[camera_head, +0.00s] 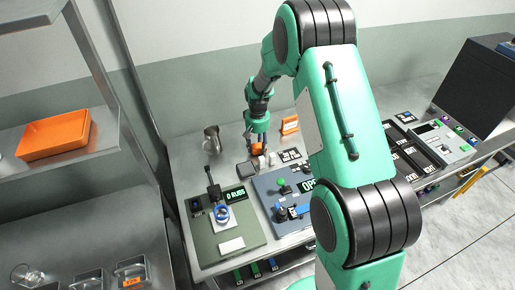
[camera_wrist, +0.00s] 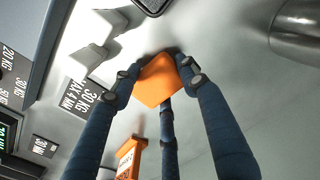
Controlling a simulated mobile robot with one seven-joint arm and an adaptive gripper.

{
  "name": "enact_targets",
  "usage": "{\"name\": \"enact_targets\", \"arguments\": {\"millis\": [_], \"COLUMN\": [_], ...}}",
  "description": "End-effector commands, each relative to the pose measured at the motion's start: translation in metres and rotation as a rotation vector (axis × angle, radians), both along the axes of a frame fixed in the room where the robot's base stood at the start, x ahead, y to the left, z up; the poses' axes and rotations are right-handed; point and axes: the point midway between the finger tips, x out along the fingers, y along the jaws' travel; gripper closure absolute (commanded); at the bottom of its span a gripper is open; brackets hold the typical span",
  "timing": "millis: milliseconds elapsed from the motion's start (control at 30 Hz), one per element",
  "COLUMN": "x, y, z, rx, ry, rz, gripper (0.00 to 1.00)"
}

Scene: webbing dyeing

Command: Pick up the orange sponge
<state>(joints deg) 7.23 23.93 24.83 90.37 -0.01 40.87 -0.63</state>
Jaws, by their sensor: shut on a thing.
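The orange sponge (camera_wrist: 160,82) is between the blue fingers of my gripper (camera_wrist: 162,85) in the wrist view. The fingers close around it from several sides. In the head view the sponge (camera_head: 257,149) shows as a small orange patch under my gripper (camera_head: 256,152), low over the metal table (camera_head: 185,165). I cannot tell whether the sponge touches the table.
A metal cup (camera_head: 212,140) stands left of my gripper. An orange sign (camera_head: 290,125) stands behind and to the right. A green-grey device (camera_head: 232,244) and a blue-grey panel (camera_head: 270,185) lie in front. An orange tray (camera_head: 54,135) sits on the left shelf.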

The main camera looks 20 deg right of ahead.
Motion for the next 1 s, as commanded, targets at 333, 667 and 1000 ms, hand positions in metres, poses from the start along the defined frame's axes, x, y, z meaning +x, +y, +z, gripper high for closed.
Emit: {"name": "enact_targets", "arguments": {"millis": [333,667,1000], "x": [0.001,0.0,0.0], "y": [0.0,0.0,0.0], "z": [0.052,0.087,0.09], "rx": [0.0,0.0,0.0], "ry": [-0.002,0.0,0.0], "rz": [0.0,0.0,0.0], "gripper": [0.74,0.74,0.74]}}
